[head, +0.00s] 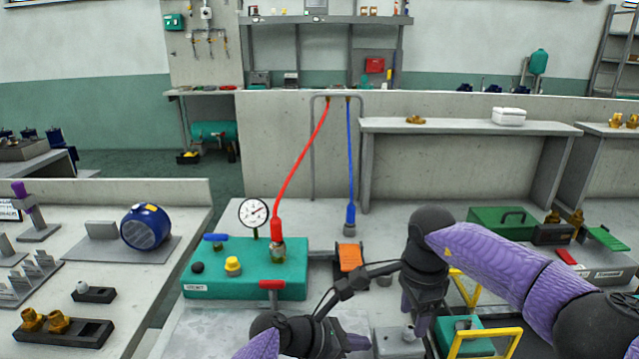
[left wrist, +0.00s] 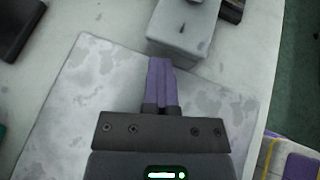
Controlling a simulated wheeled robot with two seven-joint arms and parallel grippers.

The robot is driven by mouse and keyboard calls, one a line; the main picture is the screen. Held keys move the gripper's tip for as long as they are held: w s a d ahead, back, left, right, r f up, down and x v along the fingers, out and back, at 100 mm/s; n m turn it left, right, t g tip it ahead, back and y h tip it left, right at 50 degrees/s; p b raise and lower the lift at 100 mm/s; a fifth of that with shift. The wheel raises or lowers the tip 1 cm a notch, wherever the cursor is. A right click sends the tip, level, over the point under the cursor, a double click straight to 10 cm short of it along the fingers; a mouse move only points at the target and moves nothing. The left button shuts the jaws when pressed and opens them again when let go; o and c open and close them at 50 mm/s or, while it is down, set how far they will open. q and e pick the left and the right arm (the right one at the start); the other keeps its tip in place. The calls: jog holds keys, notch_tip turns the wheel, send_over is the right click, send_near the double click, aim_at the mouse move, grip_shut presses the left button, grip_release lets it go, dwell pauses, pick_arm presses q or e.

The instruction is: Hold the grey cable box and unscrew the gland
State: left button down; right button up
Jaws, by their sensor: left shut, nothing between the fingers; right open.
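The grey cable box (head: 398,345) is low in the head view, partly cut off by the bottom edge. It also shows at the top of the left wrist view (left wrist: 188,38), just beyond my left fingertips. I cannot make out the gland clearly. My left gripper (head: 357,342) is just left of the box; in the left wrist view its purple fingers (left wrist: 160,68) are shut together with nothing between them. My right gripper (head: 416,320) points down close above the box's right side. It is open, but its fingers are largely hidden by its own dark body.
A teal pump unit (head: 245,275) with a gauge (head: 254,212) and red hose (head: 300,165) stands behind left. An orange-topped block (head: 350,257) is behind the grippers. A yellow-framed teal item (head: 490,340) is close on the right. The pale mat (left wrist: 70,110) is clear.

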jog(key=shift+m, duration=0.5)
jog(key=shift+f, duration=0.1)
